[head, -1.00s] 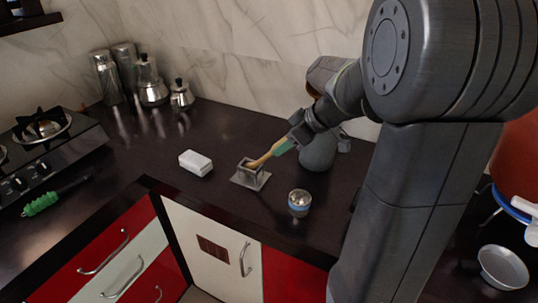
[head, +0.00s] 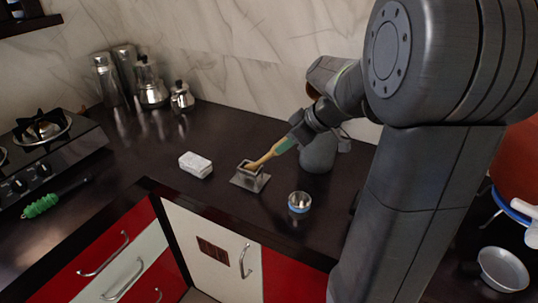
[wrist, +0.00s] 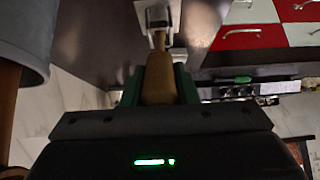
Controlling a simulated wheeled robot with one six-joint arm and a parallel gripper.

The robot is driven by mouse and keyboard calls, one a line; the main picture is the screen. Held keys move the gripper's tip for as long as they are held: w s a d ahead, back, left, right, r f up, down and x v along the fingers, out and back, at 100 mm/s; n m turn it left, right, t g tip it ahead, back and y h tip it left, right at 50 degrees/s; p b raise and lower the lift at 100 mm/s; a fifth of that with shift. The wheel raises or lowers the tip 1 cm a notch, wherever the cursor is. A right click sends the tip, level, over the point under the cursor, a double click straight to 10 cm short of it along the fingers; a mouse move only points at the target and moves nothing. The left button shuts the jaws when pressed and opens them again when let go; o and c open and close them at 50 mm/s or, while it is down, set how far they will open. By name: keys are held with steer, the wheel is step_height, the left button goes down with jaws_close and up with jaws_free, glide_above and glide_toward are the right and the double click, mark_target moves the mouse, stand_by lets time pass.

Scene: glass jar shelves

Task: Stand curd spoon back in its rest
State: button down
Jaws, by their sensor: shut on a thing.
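The curd spoon (head: 264,158) is wooden and leans at a slant, its lower end at the top of the rest. The rest (head: 249,183) is a small grey metal square holder on a flat plate, on the dark counter. In the wrist view the rest (wrist: 151,12) shows at the top, beyond the spoon (wrist: 163,82). My gripper (head: 288,144) is shut on the spoon's upper part, up and right of the rest. In the wrist view its green fingers (wrist: 160,84) flank the wooden handle. I cannot tell how far the spoon's end reaches into the rest.
A small round bowl (head: 299,202) stands right of the rest, near the counter's front edge. A white block (head: 195,164) lies to the left. A grey rounded vessel (head: 318,153) stands behind my gripper. Metal pots (head: 151,90) stand at the back left; the counter between is clear.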

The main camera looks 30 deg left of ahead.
steer(key=shift+r, duration=0.8)
steer(key=shift+p, duration=0.3)
steer(key=shift+r+p, duration=1.25)
steer(key=shift+r, duration=1.3)
steer(key=shift+r+p, duration=1.4)
steer(key=shift+r, duration=1.05)
steer(key=c, duration=2)
jaws_free()
jaws_close()
